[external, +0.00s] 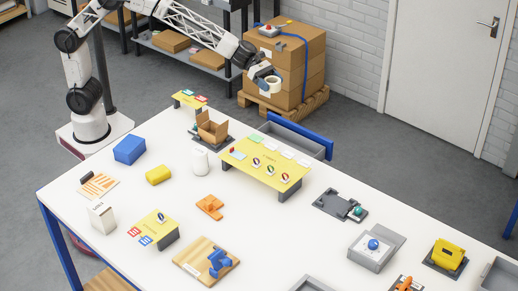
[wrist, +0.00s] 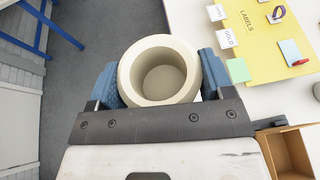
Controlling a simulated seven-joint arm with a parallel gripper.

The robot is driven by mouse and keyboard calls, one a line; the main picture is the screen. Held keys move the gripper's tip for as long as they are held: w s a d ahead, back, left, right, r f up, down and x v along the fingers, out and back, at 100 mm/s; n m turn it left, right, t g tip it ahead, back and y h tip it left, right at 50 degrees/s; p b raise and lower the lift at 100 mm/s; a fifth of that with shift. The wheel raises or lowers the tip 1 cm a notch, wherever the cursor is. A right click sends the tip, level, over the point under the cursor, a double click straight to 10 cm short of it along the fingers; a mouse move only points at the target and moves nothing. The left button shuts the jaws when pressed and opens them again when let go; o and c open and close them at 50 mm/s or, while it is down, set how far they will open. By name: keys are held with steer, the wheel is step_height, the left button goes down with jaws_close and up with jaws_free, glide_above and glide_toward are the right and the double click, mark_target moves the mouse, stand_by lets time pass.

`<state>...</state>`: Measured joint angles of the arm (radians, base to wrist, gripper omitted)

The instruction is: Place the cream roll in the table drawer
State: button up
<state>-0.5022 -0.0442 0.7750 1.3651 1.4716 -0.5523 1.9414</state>
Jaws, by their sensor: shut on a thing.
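The cream roll (wrist: 160,46) is a thick hollow ring between the blue finger pads of my gripper (wrist: 160,80) in the wrist view. My gripper is shut on it, with one pad against each side. In the external view the roll (external: 273,86) hangs from my gripper (external: 267,77) in the air past the far edge of the table, in front of the cardboard boxes. The table drawer (external: 290,141) is a grey tray with a blue front at the far side of the table. It stands open, below and to the right of the roll.
A yellow labels board (external: 262,166) stands on the table just in front of the drawer. An open cardboard box (external: 212,131) is to its left. Stacked cartons (external: 300,65) on a pallet stand behind. Several other items are spread over the white table.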

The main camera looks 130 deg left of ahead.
steer(key=s+a, duration=0.3)
steer(key=a, duration=0.8)
step_height(320, 180, down, 28)
steer(key=shift+w, duration=0.15)
steer(key=shift+f, duration=0.15)
steer(key=shift+f, duration=3.1)
steer(key=shift+f, duration=1.85)
steer(key=shift+d+f, duration=0.1)
steer(key=shift+f, duration=0.55)
